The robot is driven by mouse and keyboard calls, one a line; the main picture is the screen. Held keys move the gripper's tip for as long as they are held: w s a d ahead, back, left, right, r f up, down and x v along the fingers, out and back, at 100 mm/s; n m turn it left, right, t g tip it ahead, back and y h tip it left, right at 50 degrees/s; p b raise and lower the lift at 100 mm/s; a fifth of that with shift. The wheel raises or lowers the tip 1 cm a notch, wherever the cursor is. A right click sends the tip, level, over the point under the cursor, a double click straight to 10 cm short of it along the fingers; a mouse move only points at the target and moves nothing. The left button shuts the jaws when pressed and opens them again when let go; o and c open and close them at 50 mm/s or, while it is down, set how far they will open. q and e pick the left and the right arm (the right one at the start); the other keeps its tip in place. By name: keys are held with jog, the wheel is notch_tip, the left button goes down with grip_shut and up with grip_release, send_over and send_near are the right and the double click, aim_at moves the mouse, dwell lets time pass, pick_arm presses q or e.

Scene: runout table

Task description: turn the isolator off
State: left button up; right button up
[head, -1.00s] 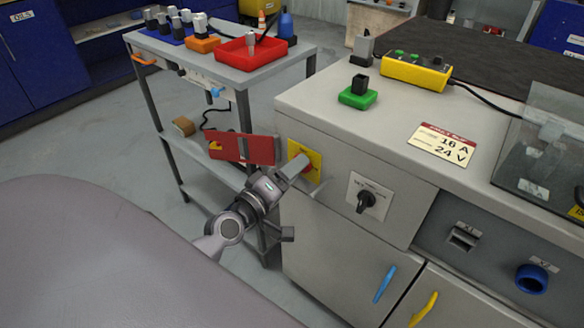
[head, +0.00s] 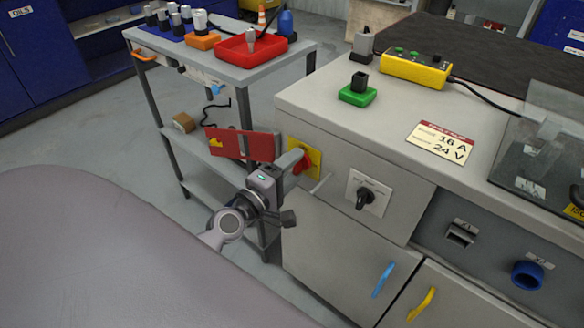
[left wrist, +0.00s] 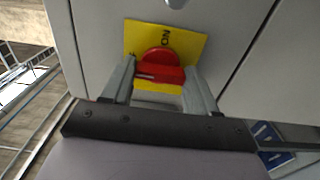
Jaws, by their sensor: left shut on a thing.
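The isolator is a red rotary handle (head: 305,162) on a yellow plate (head: 316,153) on the grey cabinet's front, near its left corner. In the left wrist view the handle (left wrist: 160,67) sits below the word ON on the yellow plate (left wrist: 190,45). Its bar lies roughly across that picture, slightly tilted. Other marks on the plate are too small to read. My left gripper (left wrist: 159,78) is shut on the handle, one finger at each end of the bar. In the head view the left gripper (head: 298,164) partly covers the handle. My right gripper is not in view.
A red panel (head: 262,147) stands left of the isolator, close to my left gripper. A black rotary switch (head: 366,198) is to the right on the same cabinet. A trolley (head: 270,70) with a red tray (head: 232,53) stands behind on the left.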

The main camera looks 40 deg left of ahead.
pick_arm(q)
jog(key=o, duration=1.1)
jog(key=shift+c, duration=0.2)
jog(key=shift+s, duration=0.1)
jog(key=shift+s, duration=0.25)
jog(key=s+b, duration=0.1)
jog(key=s, duration=0.5)
jog(key=shift+s+a, duration=0.2)
jog(key=shift+a, duration=0.1)
